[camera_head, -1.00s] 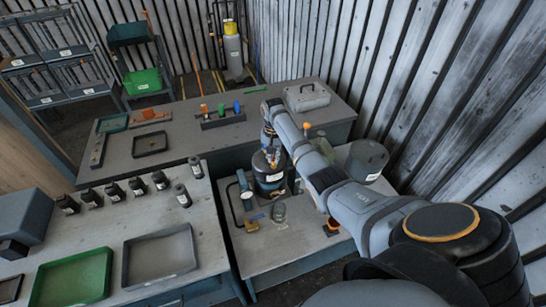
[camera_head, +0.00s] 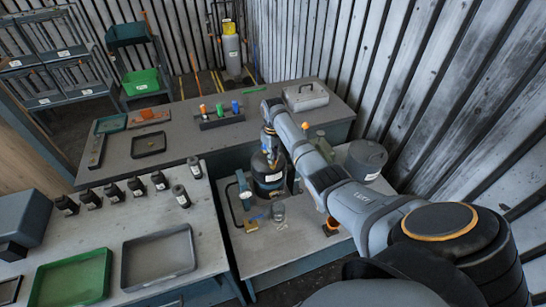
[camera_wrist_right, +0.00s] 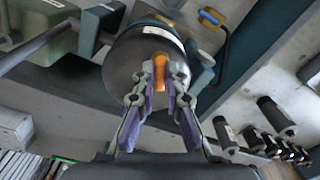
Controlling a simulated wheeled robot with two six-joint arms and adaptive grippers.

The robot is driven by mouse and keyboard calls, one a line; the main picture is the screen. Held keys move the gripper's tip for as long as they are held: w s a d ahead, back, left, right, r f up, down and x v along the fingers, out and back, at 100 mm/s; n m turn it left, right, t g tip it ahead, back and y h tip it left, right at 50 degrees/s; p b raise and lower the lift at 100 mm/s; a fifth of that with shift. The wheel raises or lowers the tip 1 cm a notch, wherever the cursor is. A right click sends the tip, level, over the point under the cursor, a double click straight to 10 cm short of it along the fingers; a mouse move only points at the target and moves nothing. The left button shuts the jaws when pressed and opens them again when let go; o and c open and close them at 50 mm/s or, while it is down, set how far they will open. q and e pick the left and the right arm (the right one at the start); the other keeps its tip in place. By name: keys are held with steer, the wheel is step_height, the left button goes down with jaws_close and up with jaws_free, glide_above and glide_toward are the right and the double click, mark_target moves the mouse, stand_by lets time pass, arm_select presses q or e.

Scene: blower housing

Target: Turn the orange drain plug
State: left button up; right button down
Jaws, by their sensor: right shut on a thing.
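The orange drain plug (camera_wrist_right: 159,70) shows in the right wrist view, on the end of a dark round housing (camera_wrist_right: 126,64). My right gripper (camera_wrist_right: 159,77) has its two fingers on either side of the plug and is shut on it. In the head view the dark blower housing (camera_head: 267,175) stands upright on the near right bench, with my right gripper (camera_head: 268,152) over its top. The plug is hard to make out there behind the gripper and arm. My left gripper is not in view.
A grey drum (camera_head: 366,158) stands right of the housing. The left bench holds several dark bottles (camera_head: 113,190), a green tray (camera_head: 72,284) and a grey tray (camera_head: 158,258). A metal wall closes the right side.

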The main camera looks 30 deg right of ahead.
steer(key=n, duration=0.5)
steer(key=shift+w+d+n, duration=0.1)
steer(key=shift+n, duration=2.3)
steer(key=shift+w, duration=0.1)
steer(key=c, duration=1.4)
jaws_free()
steer(key=shift+r, duration=0.3)
step_height(320, 180, up, 12)
steer(key=shift+f, duration=0.25)
